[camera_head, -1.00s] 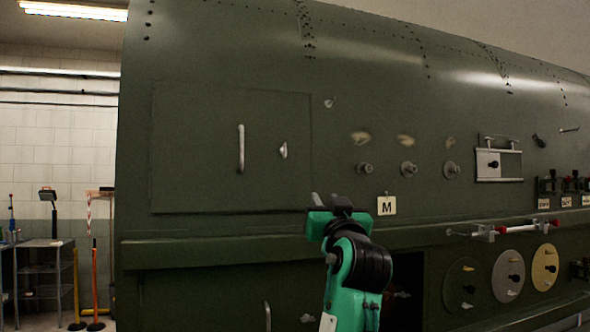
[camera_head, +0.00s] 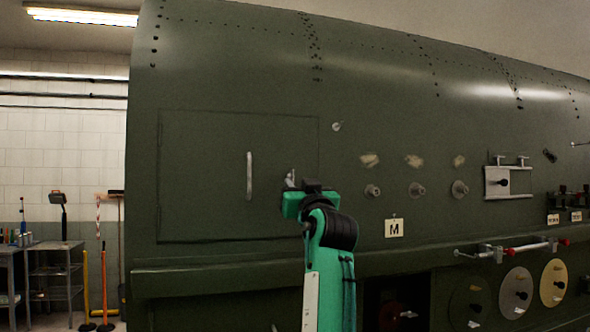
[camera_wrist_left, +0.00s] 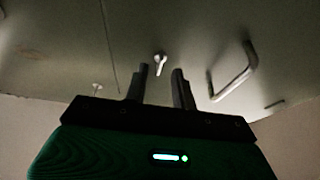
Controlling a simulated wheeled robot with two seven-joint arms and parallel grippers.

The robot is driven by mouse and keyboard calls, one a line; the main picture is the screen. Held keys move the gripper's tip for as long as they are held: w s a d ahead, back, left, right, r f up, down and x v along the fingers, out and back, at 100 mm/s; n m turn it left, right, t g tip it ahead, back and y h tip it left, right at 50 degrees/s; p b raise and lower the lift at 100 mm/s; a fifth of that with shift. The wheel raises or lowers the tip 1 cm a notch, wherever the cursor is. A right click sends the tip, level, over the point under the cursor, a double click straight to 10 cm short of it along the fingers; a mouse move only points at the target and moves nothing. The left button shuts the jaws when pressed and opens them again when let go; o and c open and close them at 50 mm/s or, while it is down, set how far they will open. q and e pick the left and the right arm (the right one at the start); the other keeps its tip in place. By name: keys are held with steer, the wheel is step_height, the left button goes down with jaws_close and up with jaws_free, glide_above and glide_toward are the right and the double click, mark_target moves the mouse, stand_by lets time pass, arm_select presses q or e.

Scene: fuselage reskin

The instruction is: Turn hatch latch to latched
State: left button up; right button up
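The hatch is a square green panel (camera_head: 205,165) in the fuselage side, flush in its frame, with a vertical bar handle (camera_head: 249,176). Its small light latch (camera_wrist_left: 160,58) is right of the handle in the head view, mostly covered there by my left gripper (camera_head: 303,184). In the left wrist view, my gripper's two dark fingers (camera_wrist_left: 163,82) are apart and empty. The latch shows in the gap just past their tips, and I see no contact. The bar handle shows right of the fingers (camera_wrist_left: 236,74). My right gripper is not in view.
A small knob (camera_head: 337,126) sits right of the hatch. A ledge (camera_head: 200,281) runs below the hatch. Metal carts (camera_head: 55,270) and yellow posts stand at the far left.

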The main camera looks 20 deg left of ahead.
mark_target(291, 170)
arm_select(q)
steer(key=shift+p+x, duration=0.6)
steer(key=shift+x, duration=0.8)
jaws_close()
